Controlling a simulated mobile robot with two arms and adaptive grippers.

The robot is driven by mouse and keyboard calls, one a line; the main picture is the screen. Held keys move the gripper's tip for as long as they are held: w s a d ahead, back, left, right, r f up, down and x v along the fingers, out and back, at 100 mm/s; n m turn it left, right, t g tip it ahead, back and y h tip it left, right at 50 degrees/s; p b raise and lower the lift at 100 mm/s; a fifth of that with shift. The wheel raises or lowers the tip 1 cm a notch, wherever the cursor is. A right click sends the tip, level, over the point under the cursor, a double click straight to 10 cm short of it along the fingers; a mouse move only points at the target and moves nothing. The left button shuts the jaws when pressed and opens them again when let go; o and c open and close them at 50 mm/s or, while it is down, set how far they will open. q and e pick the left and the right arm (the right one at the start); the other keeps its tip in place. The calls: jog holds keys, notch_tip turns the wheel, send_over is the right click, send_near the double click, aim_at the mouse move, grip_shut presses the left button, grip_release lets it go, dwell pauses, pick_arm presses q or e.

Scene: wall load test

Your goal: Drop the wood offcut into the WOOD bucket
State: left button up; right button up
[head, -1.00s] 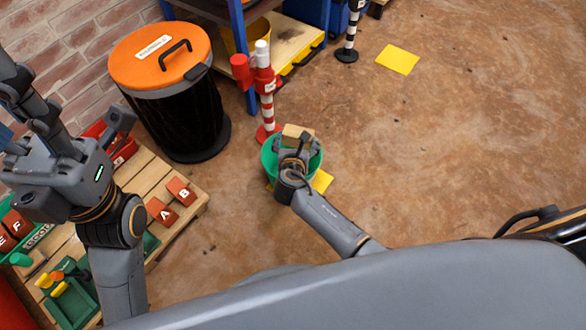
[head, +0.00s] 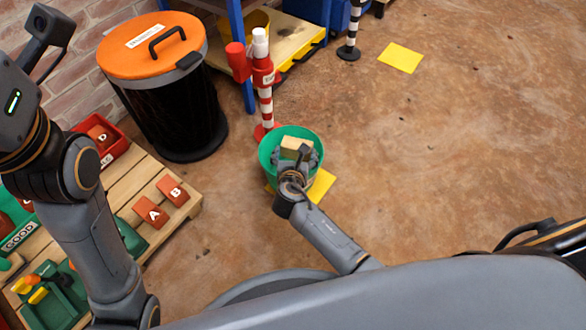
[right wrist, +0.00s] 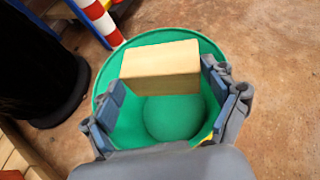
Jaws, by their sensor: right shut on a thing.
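The wood offcut (head: 296,146) is a pale rectangular block. It also shows in the right wrist view (right wrist: 160,66). My right gripper (head: 297,155) is shut on the offcut and holds it over the mouth of the green bucket (head: 272,146). In the right wrist view, the bucket's round bottom (right wrist: 172,118) shows below the block, between the fingers, and looks empty where visible. I cannot read a label on the bucket. Only the arm and wrist of my left side show; the left fingers are outside the picture.
The bucket stands on a yellow floor patch (head: 322,186). A red-and-white post (head: 265,90) stands close behind it. A black bin with an orange lid (head: 150,45) is at the left. A pallet (head: 183,210) with lettered blocks lies at lower left.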

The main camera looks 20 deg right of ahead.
jog(key=o, duration=1)
jog(key=shift+s+a+r, duration=0.2)
jog(key=shift+s, duration=0.3)
jog(key=v, duration=1.1)
jog(key=shift+w, duration=0.1)
